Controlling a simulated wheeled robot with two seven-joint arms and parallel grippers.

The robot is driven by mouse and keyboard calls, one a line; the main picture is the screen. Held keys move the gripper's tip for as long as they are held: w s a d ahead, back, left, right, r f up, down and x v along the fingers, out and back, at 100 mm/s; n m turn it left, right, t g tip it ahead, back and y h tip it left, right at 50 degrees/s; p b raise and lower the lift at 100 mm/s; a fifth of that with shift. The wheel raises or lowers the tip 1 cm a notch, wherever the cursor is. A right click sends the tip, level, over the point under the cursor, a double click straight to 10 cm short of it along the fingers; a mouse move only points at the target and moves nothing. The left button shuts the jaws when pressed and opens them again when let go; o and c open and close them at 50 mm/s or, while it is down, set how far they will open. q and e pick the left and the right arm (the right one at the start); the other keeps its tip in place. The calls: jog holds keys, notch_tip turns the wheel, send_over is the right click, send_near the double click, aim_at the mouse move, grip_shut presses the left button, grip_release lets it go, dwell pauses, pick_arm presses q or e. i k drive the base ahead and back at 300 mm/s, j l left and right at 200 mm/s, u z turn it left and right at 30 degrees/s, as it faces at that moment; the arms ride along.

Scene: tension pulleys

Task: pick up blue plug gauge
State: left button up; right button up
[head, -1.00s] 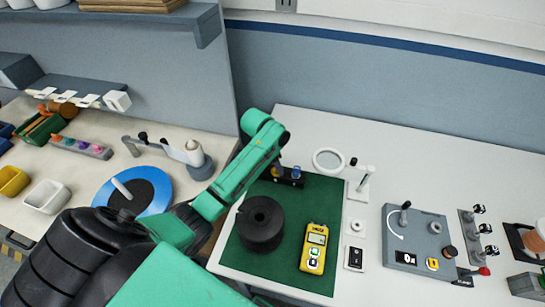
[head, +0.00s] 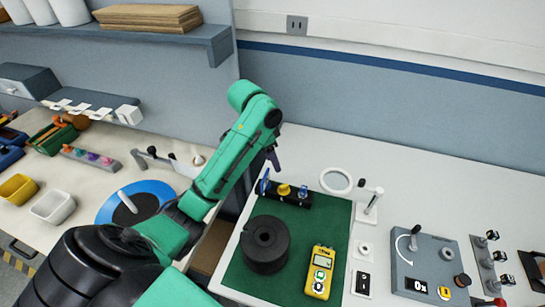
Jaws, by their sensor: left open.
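The blue plug gauge (head: 264,183) stands upright at the left end of a small black rack (head: 296,199) at the back of the green mat. A yellow gauge (head: 284,190) stands beside it, and a smaller bluish-grey one (head: 303,191) is at the rack's right end. My left gripper (head: 273,158) hangs just above and behind the blue gauge in the picture, open, with dark fingers seen partly edge-on. Nothing shows between them, and a gap in height cannot be judged exactly. My right gripper is out of view.
A black spool (head: 265,245) and a yellow meter (head: 320,272) lie on the green mat (head: 290,275). A ring magnifier (head: 337,181) stands right of the rack. A grey control box (head: 425,262) is further right. The white bench behind is clear.

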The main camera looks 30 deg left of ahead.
aim_at(302, 193)
jog(key=k, duration=1.5)
